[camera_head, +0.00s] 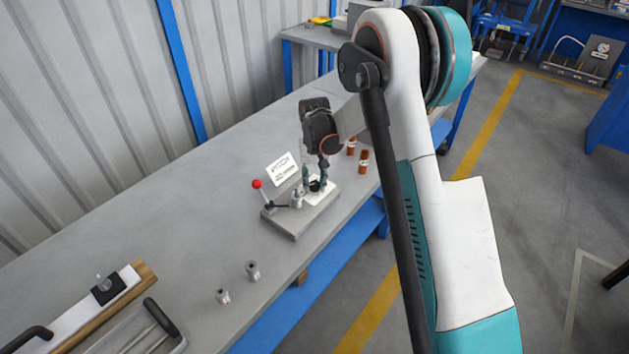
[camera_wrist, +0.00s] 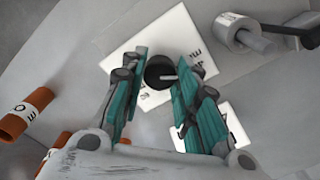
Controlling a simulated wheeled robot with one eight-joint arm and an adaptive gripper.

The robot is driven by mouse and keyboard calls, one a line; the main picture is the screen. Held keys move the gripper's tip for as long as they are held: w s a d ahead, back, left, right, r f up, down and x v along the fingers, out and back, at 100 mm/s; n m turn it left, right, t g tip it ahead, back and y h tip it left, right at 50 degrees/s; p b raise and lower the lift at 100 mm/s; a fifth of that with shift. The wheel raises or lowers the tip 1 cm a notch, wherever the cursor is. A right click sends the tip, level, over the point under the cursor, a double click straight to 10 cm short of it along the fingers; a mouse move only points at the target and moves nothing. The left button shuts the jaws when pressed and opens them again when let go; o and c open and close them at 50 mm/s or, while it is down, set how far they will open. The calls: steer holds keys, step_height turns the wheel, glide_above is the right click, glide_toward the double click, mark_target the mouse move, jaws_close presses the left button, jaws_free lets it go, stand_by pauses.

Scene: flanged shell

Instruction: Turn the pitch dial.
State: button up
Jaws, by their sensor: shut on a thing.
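The pitch dial is a small black round knob (camera_wrist: 159,73) with a pale pointer line. It sits on a white printed plate (camera_wrist: 130,60) in the wrist view. In the head view the dial (camera_head: 315,186) is small and partly hidden between my fingers, on a grey fixture block (camera_head: 296,226) on the bench. My gripper (camera_wrist: 161,62) has its two teal fingers on either side of the dial and is shut on it. In the head view my gripper (camera_head: 315,178) points down at the fixture. The lettering around the dial is only partly readable.
A red-knobbed lever (camera_head: 257,184) and a metal cylinder (camera_wrist: 238,32) stand beside the dial. A white sign (camera_head: 282,169) stands behind. Orange-brown cylinders (camera_head: 363,162) are to the right. Two metal parts (camera_head: 252,270) stand nearer the front.

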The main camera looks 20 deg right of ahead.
mark_target(315, 184)
steer(key=shift+n, duration=0.3)
steer(key=o, duration=1.1)
steer(key=shift+c, duration=0.2)
steer(key=shift+r, duration=0.1)
step_height(315, 184, up, 12)
